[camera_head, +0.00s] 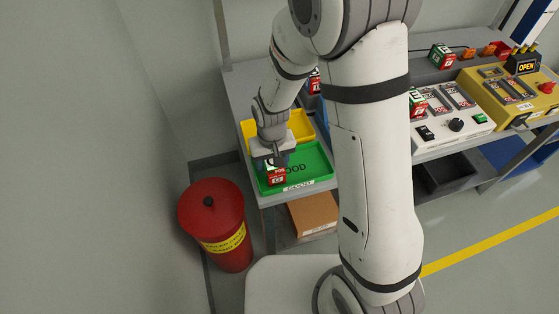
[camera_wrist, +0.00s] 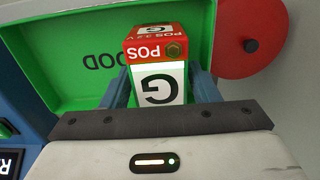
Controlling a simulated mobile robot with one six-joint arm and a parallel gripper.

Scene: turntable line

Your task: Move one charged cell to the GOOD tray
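My gripper (camera_head: 274,160) is at the green GOOD tray (camera_head: 318,160). In the wrist view its two blue fingers (camera_wrist: 160,92) are closed on both sides of a cell (camera_wrist: 158,82) with a red POS top and a white face marked G. The cell also shows in the head view (camera_head: 276,178), upright over the tray's left front part. I cannot tell whether its bottom touches the tray floor. The tray (camera_wrist: 62,85) looks otherwise empty where it shows. Other red, white and green cells stand on the bench, one near the white unit (camera_head: 417,102) and one farther back (camera_head: 441,56).
A yellow tray (camera_head: 300,124) lies behind the green one. A red bin (camera_head: 212,222) stands on the floor at left. To the right are a white unit with a knob (camera_head: 455,125) and a yellow unit (camera_head: 510,98) with an OPEN sign. My arm hides the bench middle.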

